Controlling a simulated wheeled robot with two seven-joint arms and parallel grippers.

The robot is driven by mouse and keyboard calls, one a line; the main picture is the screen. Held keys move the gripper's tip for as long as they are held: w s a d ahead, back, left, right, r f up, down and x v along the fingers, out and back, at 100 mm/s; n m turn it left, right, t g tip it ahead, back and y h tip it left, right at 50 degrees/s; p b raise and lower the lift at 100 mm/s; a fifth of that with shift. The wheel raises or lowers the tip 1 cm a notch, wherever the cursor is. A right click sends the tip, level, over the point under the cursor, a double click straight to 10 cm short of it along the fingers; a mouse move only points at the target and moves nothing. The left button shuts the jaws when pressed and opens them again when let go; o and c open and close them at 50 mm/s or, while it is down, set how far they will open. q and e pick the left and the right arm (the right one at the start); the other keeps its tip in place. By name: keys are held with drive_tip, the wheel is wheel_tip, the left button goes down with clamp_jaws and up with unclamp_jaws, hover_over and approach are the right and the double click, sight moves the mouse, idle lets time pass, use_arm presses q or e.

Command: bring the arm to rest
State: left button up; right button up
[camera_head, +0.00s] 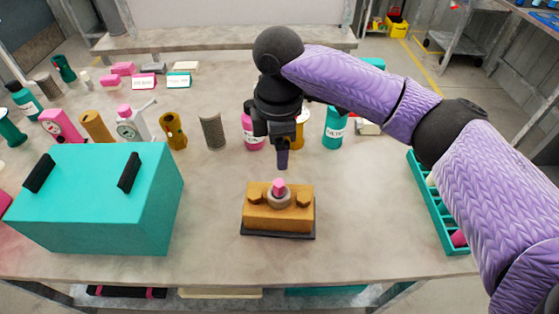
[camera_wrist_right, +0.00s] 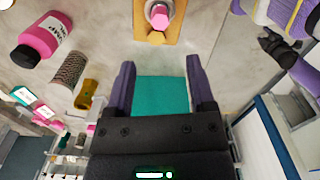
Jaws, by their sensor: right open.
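My right gripper (camera_head: 282,160) points down over the table, just behind and above an orange block (camera_head: 293,220) on a dark base. In the right wrist view its two fingers (camera_wrist_right: 161,80) are apart. A flat teal surface (camera_wrist_right: 162,92) shows between them; I cannot tell how far below it lies. The orange block carries a grey ring (camera_head: 280,198) with a pink piece (camera_head: 279,187) in it. It also shows at the top of the right wrist view (camera_wrist_right: 158,32), apart from the fingers. My left gripper is not in view.
A teal box (camera_head: 110,215) with black handles stands at left. Behind it are several bottles and cylinders, including a grey cylinder (camera_head: 212,131). A teal bottle (camera_head: 335,127) stands near my right arm. A teal compartment tray (camera_head: 427,205) lies at right.

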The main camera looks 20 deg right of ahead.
drive_tip(key=shift+r, duration=0.75)
